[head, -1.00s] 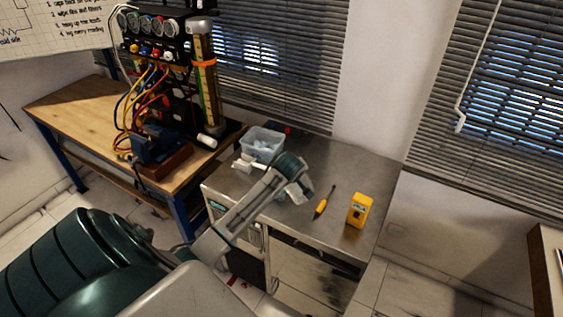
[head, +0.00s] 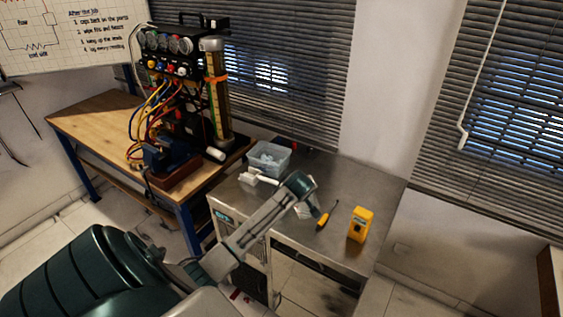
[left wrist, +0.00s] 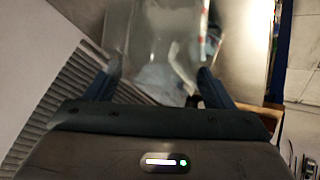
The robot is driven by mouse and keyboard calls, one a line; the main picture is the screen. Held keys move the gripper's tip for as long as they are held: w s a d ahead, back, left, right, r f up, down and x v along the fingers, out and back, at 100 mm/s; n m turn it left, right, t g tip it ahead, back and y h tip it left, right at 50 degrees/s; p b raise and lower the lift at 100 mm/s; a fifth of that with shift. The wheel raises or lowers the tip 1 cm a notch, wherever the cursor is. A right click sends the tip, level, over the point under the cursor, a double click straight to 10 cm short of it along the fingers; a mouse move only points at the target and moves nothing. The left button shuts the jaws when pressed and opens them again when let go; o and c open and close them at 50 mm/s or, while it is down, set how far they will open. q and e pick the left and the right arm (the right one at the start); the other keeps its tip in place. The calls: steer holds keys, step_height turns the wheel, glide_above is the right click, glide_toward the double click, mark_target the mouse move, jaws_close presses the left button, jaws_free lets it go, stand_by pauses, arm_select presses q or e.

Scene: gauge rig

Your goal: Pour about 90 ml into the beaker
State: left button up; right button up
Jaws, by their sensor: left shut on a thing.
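My left gripper (left wrist: 155,88) is shut on a clear see-through vessel (left wrist: 150,45), which shows between and beyond its two fingers in the left wrist view. That view is blurred, so I cannot tell the vessel's full shape or whether liquid is in it. In the head view my left gripper (head: 303,204) is over the steel table, with the clear vessel (head: 303,212) partly hidden at its tip. I cannot pick out a separate beaker. My right gripper is not in view.
The steel table (head: 345,185) bears a clear bin (head: 268,160) with pale blue contents, white items (head: 258,178), an orange-and-black tool (head: 325,217) and a yellow meter (head: 361,225). A wooden bench (head: 95,122) with a gauge rig (head: 180,70) stands at the left. The table's back right is clear.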

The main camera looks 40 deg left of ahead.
arm_select(q)
steer(key=shift+a, duration=0.1)
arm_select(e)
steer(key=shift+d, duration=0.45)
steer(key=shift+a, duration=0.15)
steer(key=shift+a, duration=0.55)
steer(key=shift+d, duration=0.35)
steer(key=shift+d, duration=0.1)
